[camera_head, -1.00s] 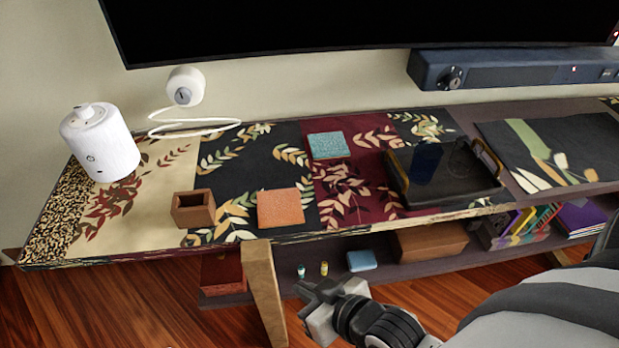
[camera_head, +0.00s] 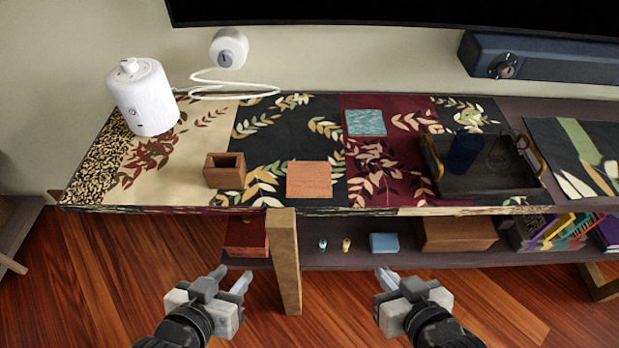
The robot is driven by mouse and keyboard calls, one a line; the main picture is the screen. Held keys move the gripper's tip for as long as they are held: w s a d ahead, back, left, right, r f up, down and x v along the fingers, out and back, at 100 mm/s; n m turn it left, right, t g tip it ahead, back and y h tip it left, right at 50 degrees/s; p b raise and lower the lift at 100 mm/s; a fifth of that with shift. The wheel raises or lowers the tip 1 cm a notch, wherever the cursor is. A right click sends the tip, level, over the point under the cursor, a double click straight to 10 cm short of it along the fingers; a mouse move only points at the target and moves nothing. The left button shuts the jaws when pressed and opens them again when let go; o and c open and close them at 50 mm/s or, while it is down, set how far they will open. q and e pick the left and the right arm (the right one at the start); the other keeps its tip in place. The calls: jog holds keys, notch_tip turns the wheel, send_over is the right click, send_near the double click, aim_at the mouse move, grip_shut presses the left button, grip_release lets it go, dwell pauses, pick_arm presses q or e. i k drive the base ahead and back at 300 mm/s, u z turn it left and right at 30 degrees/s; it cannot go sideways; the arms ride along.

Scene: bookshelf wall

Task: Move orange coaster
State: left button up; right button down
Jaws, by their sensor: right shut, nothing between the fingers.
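The orange coaster (camera_head: 309,180) is a flat square lying near the front edge of the tabletop, on the dark leaf-patterned section. A teal square coaster (camera_head: 365,122) lies farther back on the dark red section. My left gripper (camera_head: 230,278) is in front of the furniture, below and left of the orange coaster, with its fingers apart and empty. My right gripper (camera_head: 384,279) is below and right of the coaster, in front of the lower shelf, shut and empty. Neither gripper touches the coaster.
A small brown open box (camera_head: 225,172) stands just left of the orange coaster. A dark tray (camera_head: 482,186) holds a dark glass at right. A white cylinder (camera_head: 144,98) stands at left. A wooden leg (camera_head: 284,262) rises between my grippers. The lower shelf holds a blue box (camera_head: 384,243).

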aim_at(306, 179)
jog(key=z, duration=2.35)
jog(key=k, duration=0.6)
jog(key=u, duration=2.25)
